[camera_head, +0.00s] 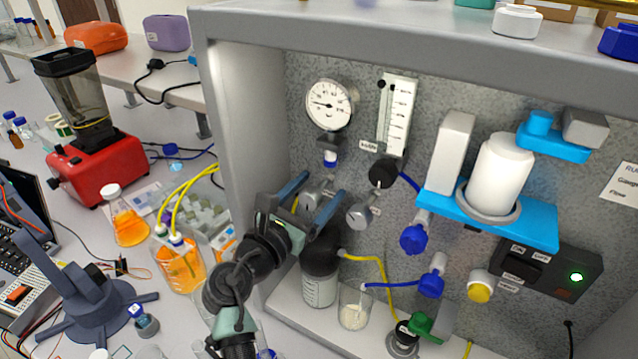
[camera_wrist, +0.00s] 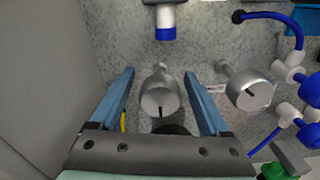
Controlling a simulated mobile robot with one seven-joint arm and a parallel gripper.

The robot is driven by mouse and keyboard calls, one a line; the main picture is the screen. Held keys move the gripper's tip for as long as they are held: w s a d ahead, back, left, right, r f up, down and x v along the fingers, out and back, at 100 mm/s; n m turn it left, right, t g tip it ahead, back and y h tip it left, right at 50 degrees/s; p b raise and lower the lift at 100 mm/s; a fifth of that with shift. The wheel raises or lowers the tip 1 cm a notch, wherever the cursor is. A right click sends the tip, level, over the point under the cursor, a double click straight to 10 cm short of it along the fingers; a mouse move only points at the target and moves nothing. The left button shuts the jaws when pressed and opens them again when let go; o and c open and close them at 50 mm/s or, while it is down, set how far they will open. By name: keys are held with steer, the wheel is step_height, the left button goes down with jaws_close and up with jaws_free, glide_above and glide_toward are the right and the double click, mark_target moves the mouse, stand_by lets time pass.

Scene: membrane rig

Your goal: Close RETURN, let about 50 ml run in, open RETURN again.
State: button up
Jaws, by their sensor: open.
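My gripper (camera_head: 325,183) is open, its two blue fingers reaching toward the rig's back panel. In the wrist view, a grey knob (camera_wrist: 160,92) stands between the fingers (camera_wrist: 159,73), with a gap on both sides. Its dark mark points straight up and down in the picture. A second grey knob (camera_wrist: 246,90) is to the right, outside the fingers, its mark tilted; it also shows in the head view (camera_head: 360,213). I cannot read which knob is RETURN. A clear beaker (camera_head: 353,312) with pale contents stands on the rig floor under a blue tube.
A dark-topped bottle (camera_head: 319,288) stands left of the beaker. Above are a round gauge (camera_head: 328,104) and a flow meter (camera_head: 396,115). Blue valves (camera_head: 414,238) and a control box with a green light (camera_head: 548,268) are at right. The rig's grey side wall (camera_head: 228,130) is close on the left.

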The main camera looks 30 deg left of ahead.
steer(key=shift+w, duration=0.45)
jaws_close()
